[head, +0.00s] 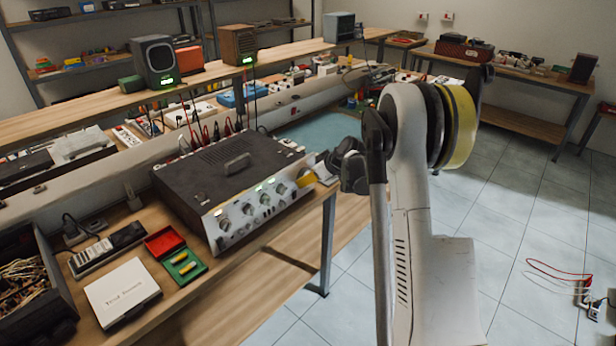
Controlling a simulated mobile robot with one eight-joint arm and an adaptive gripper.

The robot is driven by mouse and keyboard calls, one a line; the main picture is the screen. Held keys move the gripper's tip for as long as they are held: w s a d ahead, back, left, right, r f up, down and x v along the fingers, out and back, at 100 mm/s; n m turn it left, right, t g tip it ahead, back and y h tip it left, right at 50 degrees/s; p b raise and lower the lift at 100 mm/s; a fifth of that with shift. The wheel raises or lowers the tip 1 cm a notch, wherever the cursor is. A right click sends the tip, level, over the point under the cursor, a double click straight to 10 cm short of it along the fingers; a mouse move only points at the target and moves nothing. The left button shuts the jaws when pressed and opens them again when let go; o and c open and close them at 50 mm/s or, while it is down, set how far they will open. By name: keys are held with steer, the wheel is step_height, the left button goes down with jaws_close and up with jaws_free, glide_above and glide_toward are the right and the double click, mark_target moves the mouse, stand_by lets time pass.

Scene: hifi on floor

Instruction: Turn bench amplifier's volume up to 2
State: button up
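The bench amplifier (226,176) is a dark box with a handle on top and a silver front panel. It stands on the wooden bench at the left of centre. Several round knobs (265,199) run along the panel, with small lit green displays above some of them. An orange-yellow part shows at the panel's right end. Which knob is the volume, and its setting, are too small to read. My gripper (336,166) is dark and is just right of the amplifier's right end, partly hidden by my arm. I cannot tell whether it touches anything or how far its fingers are apart.
On the bench lie a white box (122,292), a red tray (164,241), a green tray (184,266) and a power strip (107,249). Two speakers (155,62) stand on the shelf behind. Red and black cables hang behind the amplifier. The tiled floor (510,240) at the right is mostly clear.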

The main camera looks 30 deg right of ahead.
steer(key=m+y, duration=0.1)
steer(key=y, duration=0.1)
steer(key=shift+g+y, duration=0.3)
steer(key=shift+f+m+g+y, duration=0.1)
steer(key=shift+m+g+y, duration=0.3)
steer(key=shift+m+y, duration=0.6)
steer(key=o, duration=1.2)
steer(key=shift+a, duration=0.1)
steer(key=v, duration=1.2)
steer(key=shift+d+f, duration=0.1)
steer(key=shift+d, duration=0.15)
